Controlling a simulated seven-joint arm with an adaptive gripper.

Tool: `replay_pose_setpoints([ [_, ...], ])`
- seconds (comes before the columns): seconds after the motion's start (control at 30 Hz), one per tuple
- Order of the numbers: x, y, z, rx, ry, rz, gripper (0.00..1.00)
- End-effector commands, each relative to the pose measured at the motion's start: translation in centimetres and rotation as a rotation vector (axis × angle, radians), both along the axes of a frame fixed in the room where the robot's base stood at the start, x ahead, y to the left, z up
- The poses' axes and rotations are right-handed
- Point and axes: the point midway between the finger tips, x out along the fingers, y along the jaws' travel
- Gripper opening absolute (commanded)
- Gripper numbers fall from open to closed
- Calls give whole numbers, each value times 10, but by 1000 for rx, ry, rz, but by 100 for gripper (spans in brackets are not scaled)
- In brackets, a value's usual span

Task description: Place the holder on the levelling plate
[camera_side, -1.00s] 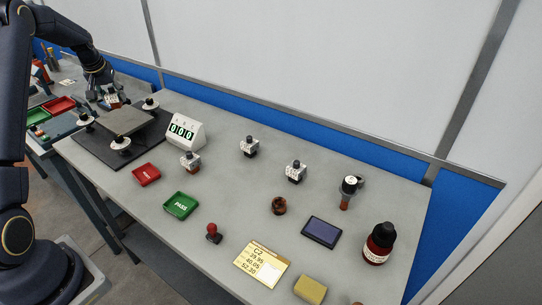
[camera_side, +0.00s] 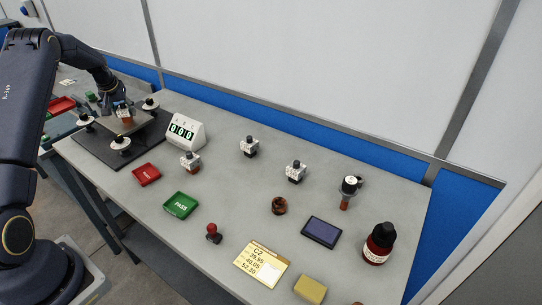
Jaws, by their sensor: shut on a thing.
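My gripper (camera_side: 118,102) is at the back left, shut on a small holder (camera_side: 125,115) with a white labelled top and a brownish lower part. The holder is upright over the grey levelling plate (camera_side: 112,128). I cannot tell whether its underside touches the plate. The plate sits among several black-and-white levelling knobs on a dark base (camera_side: 93,147). My gripper's fingers are small here and partly hide the holder's top.
A digital readout (camera_side: 184,131) showing 000 stands right of the plate. Similar holders (camera_side: 190,161), (camera_side: 249,147), (camera_side: 296,171) stand on the bench. A red tray (camera_side: 146,174) and a green PASS tray (camera_side: 181,205) lie in front. A dark bottle (camera_side: 379,243) stands far right.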

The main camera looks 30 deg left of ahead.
Motion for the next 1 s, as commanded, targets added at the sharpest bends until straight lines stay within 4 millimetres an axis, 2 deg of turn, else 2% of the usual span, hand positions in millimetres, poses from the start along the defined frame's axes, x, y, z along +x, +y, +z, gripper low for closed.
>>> replay_pose_setpoints([
  [0.03, 0, 0, -1, -1, 1, 0, 48],
  [0.23, 0, 0, 0, -1, 1, 0, 69],
  [0.57, 0, 0, 2, 0, 0, 0, 70],
  [0.67, -2, -2, 10, 1, -1, 0, 70],
  [0.77, -6, -7, 27, 1, -1, 0, 70],
  [1.0, -21, -22, 78, 2, -2, -1, 70],
])
